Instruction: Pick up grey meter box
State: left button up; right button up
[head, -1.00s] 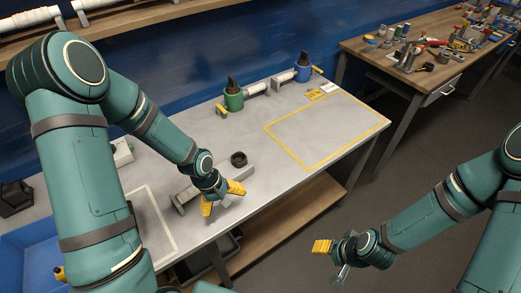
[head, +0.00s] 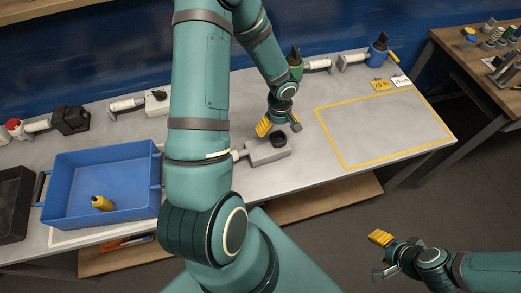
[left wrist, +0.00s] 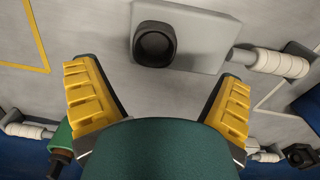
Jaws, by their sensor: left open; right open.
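The grey meter box (head: 262,156) is a flat light-grey block with a round black ring on top. It lies on the grey table, with a white ribbed piece joined to its left side. In the left wrist view the box (left wrist: 200,32) is at the top, its black ring near the left end. My left gripper (head: 279,127) is open and empty, just behind the box in the head view. In the left wrist view its yellow-padded fingers (left wrist: 158,78) are spread wide, with the box beyond the tips. My right gripper (head: 382,255) is open and empty, off the table's front edge.
A blue tray (head: 110,214) holding a yellow-capped bottle (head: 102,203) stands at the left. A green item (head: 295,62) and a blue item (head: 378,52) are at the back. The yellow-outlined area (head: 385,128) on the right is empty. My left arm hides part of the table.

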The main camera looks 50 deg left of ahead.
aim_at(278, 141)
pick_arm(q)
jog(key=shift+w+d+f, duration=0.1)
jog(key=shift+w+f, duration=0.1)
jog(key=shift+f, duration=1.55)
jog(key=shift+w+f, duration=0.15)
jog(key=shift+f, duration=1.6)
jog(key=c, duration=1.4)
